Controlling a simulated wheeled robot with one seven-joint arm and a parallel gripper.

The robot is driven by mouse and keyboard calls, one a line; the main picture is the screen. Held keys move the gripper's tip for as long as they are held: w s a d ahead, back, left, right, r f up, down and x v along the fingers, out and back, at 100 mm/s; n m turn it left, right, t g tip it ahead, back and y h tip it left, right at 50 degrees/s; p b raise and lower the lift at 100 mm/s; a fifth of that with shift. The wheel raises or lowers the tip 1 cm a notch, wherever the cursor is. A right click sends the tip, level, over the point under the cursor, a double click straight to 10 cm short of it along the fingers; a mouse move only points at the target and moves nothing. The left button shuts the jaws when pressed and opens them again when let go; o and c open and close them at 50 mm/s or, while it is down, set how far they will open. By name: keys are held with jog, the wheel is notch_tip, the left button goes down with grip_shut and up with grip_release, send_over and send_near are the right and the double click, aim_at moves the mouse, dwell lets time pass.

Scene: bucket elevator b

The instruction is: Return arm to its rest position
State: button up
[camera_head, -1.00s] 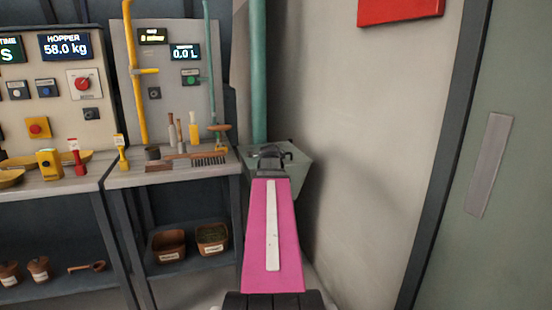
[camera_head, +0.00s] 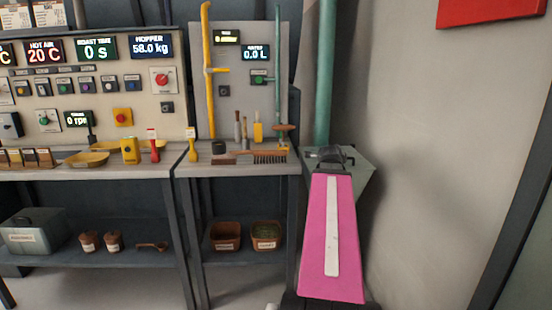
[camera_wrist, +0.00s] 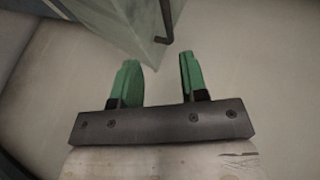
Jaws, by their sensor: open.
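My gripper (camera_wrist: 160,85) shows in the wrist view with two green fingers on a dark bar. The fingers stand apart, and nothing is between them. A grey-green box-like surface (camera_wrist: 110,25) with a dark bent bar (camera_wrist: 165,25) lies just beyond the fingertips. I cannot tell whether they touch. In the head view, a pink tapered body (camera_head: 318,245) with a white strip stands right of centre. I cannot tell whether it is part of my arm. My gripper's fingers cannot be made out in the head view.
A grey-green bin (camera_head: 358,163) stands by the wall below a green pipe (camera_head: 325,75). To the left, a bench (camera_head: 228,168) carries a brush (camera_head: 270,157) and several small tools. Tubs (camera_head: 265,235) sit on the lower shelf. Bare wall (camera_head: 430,150) lies right.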

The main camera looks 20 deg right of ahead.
jog(key=w+a+f+n+g+y, duration=0.25)
jog(key=a+f+n, duration=0.35)
jog(key=a+f, duration=0.4)
jog(key=w+a+f+n+g+y, duration=0.1)
jog(key=a+f+n+y, duration=0.3)
jog(key=a+f, duration=0.55)
jog(key=s+a+f+n+g+y, duration=0.1)
jog(key=s+a+f+n+g, duration=0.2)
jog(key=a, duration=0.8)
jog(key=s+a+f+n+g+y, duration=0.1)
jog(key=s+a+f+n+g, duration=0.2)
jog(key=s+a+f+n, duration=0.3)
jog(key=a+f+n, duration=0.5)
jog(key=f, duration=0.2)
jog(key=shift+s+a+n+y, duration=0.25)
jog(key=shift+s+n+y, duration=0.05)
jog(key=shift+s+y, duration=0.05)
